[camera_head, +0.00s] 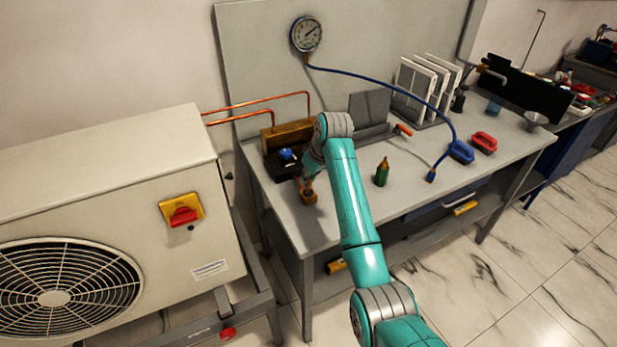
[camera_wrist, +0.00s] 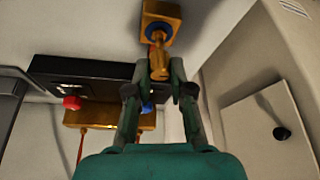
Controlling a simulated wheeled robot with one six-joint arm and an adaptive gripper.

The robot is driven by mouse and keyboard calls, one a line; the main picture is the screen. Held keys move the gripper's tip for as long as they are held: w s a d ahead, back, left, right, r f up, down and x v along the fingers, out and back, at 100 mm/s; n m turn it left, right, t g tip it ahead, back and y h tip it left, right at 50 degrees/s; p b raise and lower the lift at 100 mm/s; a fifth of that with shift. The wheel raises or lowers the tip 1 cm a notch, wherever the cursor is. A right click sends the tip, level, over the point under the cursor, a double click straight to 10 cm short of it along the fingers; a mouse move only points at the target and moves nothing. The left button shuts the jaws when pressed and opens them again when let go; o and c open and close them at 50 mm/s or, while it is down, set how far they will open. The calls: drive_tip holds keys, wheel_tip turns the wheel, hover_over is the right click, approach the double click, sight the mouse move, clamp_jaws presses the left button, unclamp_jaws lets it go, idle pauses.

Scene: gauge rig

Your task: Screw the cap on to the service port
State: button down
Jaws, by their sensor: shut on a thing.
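My gripper (camera_wrist: 159,80) is shut on a small brass-coloured piece, the cap (camera_wrist: 158,65), held between its fingertips in the wrist view. The cap's far end is at the dark blue ring of the service port (camera_wrist: 160,30), which sits on a yellow-brass block (camera_wrist: 149,9). I cannot tell whether the cap touches the port or is threaded on it. In the head view my gripper (camera_head: 308,182) is low over the bench's left front, just above the same brass block (camera_head: 309,198). The cap is too small to make out there.
A black box (camera_head: 281,167) with a blue knob (camera_head: 286,154) stands close behind my gripper. A green bottle (camera_head: 382,172) stands to the right. A blue hose (camera_head: 400,88) runs from the gauge (camera_head: 306,34). The outdoor unit (camera_head: 110,160) is at left. The right front of the bench is clear.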

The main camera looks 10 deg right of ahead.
drive_tip(key=shift+f, duration=1.3)
idle(1.0)
drive_tip(key=m+h, duration=0.1)
drive_tip(key=m, duration=0.3)
drive_tip(key=shift+m+t+h, duration=0.3)
drive_tip(key=shift+m+h, duration=0.1)
drive_tip(key=shift+m, duration=0.3)
drive_tip(key=m+h, duration=0.1)
drive_tip(key=m, duration=0.1)
drive_tip(key=shift+m, duration=0.3)
drive_tip(key=shift+d+m+h, duration=0.1)
drive_tip(key=shift+m+h, duration=0.5)
drive_tip(key=shift+m, duration=0.7)
